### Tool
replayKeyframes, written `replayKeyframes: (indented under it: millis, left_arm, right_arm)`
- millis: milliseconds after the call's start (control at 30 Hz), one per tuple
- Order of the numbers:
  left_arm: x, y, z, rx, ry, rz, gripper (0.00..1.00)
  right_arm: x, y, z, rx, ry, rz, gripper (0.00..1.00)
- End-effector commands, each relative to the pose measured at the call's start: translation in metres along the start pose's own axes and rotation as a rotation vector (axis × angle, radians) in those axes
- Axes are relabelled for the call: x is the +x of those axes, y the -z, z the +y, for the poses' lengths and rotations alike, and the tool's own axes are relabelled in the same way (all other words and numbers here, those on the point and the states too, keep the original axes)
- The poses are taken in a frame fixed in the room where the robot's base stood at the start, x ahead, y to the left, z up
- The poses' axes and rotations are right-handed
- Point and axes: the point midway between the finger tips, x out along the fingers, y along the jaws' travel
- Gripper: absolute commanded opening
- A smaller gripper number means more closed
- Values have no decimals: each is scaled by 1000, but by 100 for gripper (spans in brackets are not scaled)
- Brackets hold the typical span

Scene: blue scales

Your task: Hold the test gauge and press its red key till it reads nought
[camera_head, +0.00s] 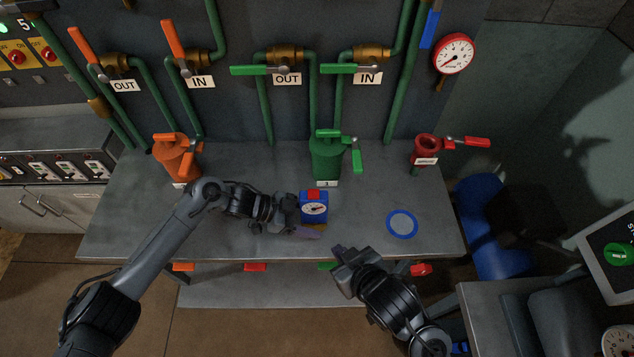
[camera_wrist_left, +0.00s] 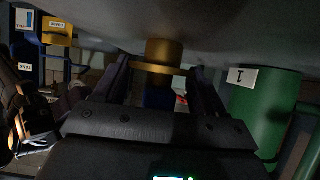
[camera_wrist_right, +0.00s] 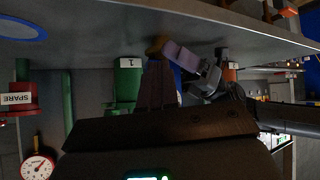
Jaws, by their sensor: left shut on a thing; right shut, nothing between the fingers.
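The test gauge (camera_head: 314,211) is a small blue box with a white dial and a red key (camera_head: 314,195) on top. It is on the bench in front of the green valve post. Its dial is too small to read. My left gripper (camera_head: 302,217) comes from the left and is shut on the gauge; the left wrist view shows its fingers either side of the brass foot (camera_wrist_left: 163,54). My right gripper (camera_head: 343,259) is shut and empty, apart from the gauge, below and right of it near the bench's front edge. The gauge shows partly behind my fingers in the right wrist view (camera_wrist_right: 177,73).
Orange (camera_head: 174,160), green (camera_head: 325,158) and red (camera_head: 426,150) valve posts stand along the back of the bench (camera_head: 250,165). A blue-rimmed disc (camera_head: 402,223) lies right of the gauge. A round wall gauge (camera_head: 453,53) hangs at upper right. The bench between gauge and disc is clear.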

Motion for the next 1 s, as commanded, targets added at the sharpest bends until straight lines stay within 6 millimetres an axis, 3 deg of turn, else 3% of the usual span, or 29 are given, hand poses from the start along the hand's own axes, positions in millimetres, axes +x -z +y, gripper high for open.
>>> replayKeyframes:
  millis: [33, 200, 400, 500, 700, 833, 1000]
  left_arm:
    - [0, -1, 0, -1, 0, -1, 54]
    - [0, -1, 0, -1, 1, -2, 54]
    - [0, -1, 0, -1, 1, -2, 54]
    - [0, -1, 0, -1, 1, -2, 54]
    - [0, -1, 0, -1, 1, -2, 54]
    - [0, -1, 0, -1, 1, -2, 54]
    - [0, -1, 0, -1, 2, -3, 54]
  right_arm:
    - [7, 29, -11, -51, 27, 69, 0]
    - [18, 104, -62, -220, 149, 267, 0]
    - [17, 163, -126, -435, 315, 433, 0]
    - [16, 179, -154, -546, 402, 481, 0]
    - [16, 189, -193, -761, 571, 494, 0]
    - [20, 186, -201, -888, 666, 445, 0]
    - [26, 178, -186, -1023, 759, 315, 0]
